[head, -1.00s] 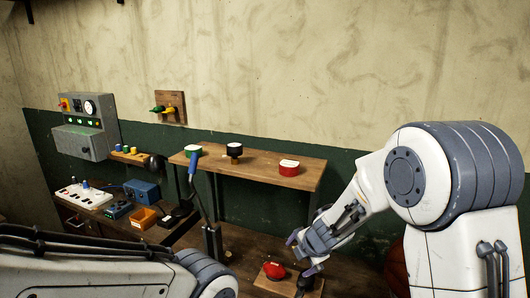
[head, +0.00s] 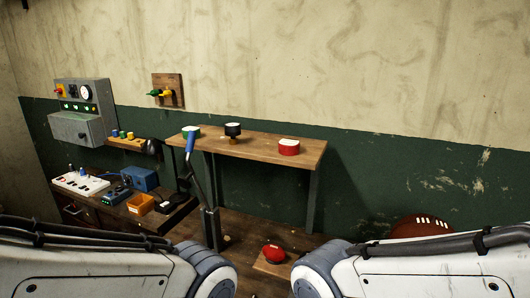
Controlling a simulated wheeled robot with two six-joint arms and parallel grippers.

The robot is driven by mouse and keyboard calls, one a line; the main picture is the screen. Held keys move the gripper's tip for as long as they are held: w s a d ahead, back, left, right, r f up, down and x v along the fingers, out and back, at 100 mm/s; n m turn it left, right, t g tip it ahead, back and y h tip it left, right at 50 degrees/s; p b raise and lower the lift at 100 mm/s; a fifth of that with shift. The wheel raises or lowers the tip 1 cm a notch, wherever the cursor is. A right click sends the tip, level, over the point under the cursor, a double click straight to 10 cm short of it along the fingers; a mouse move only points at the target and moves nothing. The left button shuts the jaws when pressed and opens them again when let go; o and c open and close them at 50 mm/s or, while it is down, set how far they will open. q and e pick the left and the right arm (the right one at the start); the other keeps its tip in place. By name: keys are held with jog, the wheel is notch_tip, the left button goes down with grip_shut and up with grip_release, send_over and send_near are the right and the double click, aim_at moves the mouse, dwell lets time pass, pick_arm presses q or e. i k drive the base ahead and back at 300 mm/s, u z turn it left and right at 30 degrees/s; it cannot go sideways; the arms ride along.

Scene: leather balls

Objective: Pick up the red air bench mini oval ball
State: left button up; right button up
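A small red oval ball (head: 273,251) with pale marks on top sits on a low wooden board (head: 262,267), just above and between my two arms in the head view. A short red round thing (head: 289,147) with a white top stands on the right part of the raised wooden shelf. My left arm comes in from the lower left and my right arm from the lower right. Both are folded low, and neither gripper shows. The right end of the low board is hidden behind my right arm.
A blue-handled lever (head: 190,143) stands left of the ball. A brown ball with white marks (head: 422,227) is behind my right arm. Electrical boxes fill the left bench.

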aim_at(274, 253)
jog(key=u, duration=0.95)
jog(key=k, duration=0.65)
jog(key=z, duration=0.55)
jog(key=i, duration=1)
